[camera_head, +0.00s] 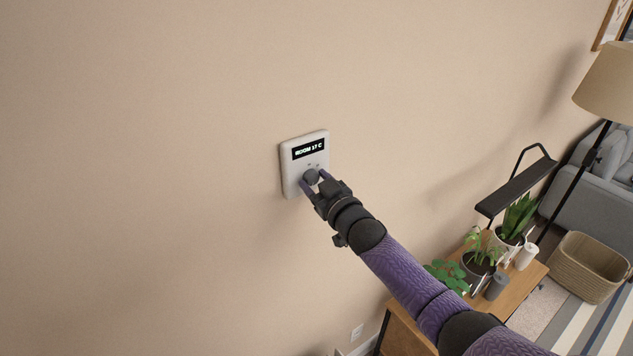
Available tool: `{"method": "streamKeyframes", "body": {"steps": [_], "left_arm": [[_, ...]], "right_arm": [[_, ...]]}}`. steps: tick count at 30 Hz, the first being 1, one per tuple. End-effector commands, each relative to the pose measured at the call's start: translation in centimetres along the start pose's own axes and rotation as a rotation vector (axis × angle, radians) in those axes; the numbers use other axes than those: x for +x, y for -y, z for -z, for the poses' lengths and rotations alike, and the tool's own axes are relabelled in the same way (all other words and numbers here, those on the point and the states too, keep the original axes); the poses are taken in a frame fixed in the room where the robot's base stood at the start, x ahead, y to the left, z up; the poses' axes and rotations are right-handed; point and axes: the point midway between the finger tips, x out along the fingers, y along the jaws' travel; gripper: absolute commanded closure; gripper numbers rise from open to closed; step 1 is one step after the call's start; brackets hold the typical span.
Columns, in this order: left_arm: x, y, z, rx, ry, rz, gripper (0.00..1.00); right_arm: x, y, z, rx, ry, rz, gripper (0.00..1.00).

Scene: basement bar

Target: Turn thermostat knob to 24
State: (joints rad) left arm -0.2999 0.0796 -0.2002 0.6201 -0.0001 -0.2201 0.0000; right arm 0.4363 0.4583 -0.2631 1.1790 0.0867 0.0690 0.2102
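The thermostat (290,168) is a white box on the beige wall, near the middle of the head view. Its black display (308,148) reads "ROOM 17 C". The round grey knob (311,177) is on its lower part. My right gripper (313,184) reaches in from the lower right, with its fingers on either side of the knob. The fingers are close to the knob, but I cannot tell whether they press on it. Part of the thermostat's lower right is hidden by the gripper. My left gripper is not in view.
A wooden cabinet (524,281) with several potted plants (518,215) stands at the lower right. Beyond it are a black shelf (516,187), a floor lamp (607,82), a grey sofa (585,205) and a woven basket (583,268). The wall around the thermostat is bare.

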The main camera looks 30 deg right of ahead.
Motion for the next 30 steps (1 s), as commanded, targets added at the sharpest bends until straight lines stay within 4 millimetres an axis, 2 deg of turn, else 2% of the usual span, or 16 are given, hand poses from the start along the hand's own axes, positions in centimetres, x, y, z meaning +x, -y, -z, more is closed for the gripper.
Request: {"method": "streamKeyframes", "body": {"steps": [1,3,4,14,17,24,30], "left_arm": [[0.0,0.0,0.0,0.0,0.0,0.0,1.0],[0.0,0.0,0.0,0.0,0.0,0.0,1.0],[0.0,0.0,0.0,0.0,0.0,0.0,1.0],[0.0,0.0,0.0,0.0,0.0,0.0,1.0],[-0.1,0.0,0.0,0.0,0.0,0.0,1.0],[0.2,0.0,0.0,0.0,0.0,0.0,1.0],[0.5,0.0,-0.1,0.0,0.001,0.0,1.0]], "right_arm": [[0.0,0.0,0.0,0.0,0.0,0.0,0.33],[0.0,0.0,0.0,-0.001,-0.001,0.0,0.18],[0.0,0.0,0.0,-0.001,-0.001,0.0,0.17],[-0.4,0.0,0.0,-0.001,0.0,0.0,0.17],[-1.8,0.0,0.0,-0.001,-0.001,0.001,0.17],[-7.2,0.1,-0.2,-0.002,0.0,0.002,0.17],[-9.7,0.0,-0.1,-0.001,-0.001,0.001,0.17]]}}
